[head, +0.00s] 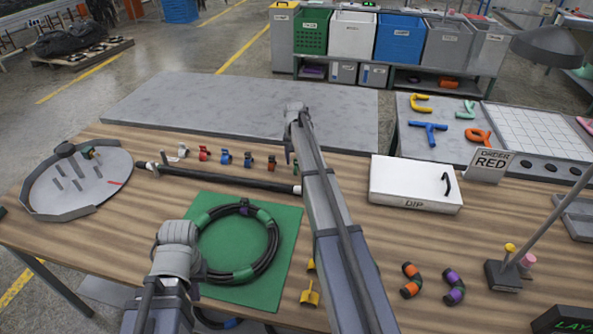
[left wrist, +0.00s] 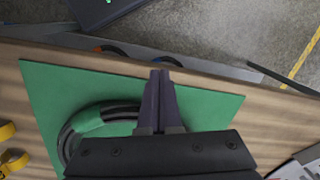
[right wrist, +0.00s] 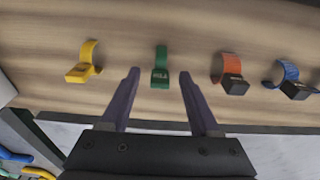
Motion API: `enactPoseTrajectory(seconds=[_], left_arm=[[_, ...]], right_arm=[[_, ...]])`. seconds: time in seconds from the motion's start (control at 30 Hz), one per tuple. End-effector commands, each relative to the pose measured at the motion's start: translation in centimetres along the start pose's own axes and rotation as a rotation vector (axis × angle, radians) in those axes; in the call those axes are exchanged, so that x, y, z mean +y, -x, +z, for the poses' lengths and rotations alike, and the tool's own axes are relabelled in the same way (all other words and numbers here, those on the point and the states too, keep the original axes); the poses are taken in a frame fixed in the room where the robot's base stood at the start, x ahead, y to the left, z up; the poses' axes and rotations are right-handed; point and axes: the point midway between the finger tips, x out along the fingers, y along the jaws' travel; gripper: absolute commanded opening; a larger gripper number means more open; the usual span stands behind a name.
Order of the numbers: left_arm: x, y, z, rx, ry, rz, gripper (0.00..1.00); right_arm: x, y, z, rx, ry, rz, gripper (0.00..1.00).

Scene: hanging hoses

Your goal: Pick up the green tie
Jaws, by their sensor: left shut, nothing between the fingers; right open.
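The green tie (right wrist: 161,70) is a small curved clip with a dark green label tab, lying on the wooden table in the right wrist view. My right gripper (right wrist: 157,76) is open, with the tie in the gap between its fingertips; I see no contact. In the head view, my right arm largely hides this spot. My left gripper (left wrist: 160,74) is shut and empty above the green mat (left wrist: 205,103), beside the coiled black hose (left wrist: 68,143).
A yellow tie (right wrist: 82,68) lies on one side of the green tie, an orange tie (right wrist: 230,72) and a blue tie (right wrist: 287,76) on the other. A black rod (head: 225,180) and white DIP box (head: 415,182) are nearby.

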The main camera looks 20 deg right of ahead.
Motion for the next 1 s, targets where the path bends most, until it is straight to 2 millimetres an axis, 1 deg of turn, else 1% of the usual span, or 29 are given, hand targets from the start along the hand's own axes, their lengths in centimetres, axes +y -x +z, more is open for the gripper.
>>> enactPoseTrajectory(seconds=[0.23,0.77,0.8,1.0], left_arm=[[0.0,-0.02,0.0,0.0,0.0,0.0,0.0],[0.0,-0.03,0.0,0.0,0.0,0.0,0.0],[0.0,-0.03,0.0,0.0,0.0,0.0,0.0],[0.0,-0.03,0.0,0.0,0.0,0.0,0.0]], right_arm=[[0.01,-0.02,-0.02,0.0,0.0,0.0,0.61],[0.01,-0.03,-0.02,0.0,0.0,0.0,0.02],[0.01,-0.03,-0.02,0.0,0.0,0.0,0.0],[0.01,-0.03,-0.02,0.0,0.0,0.0,0.0]])
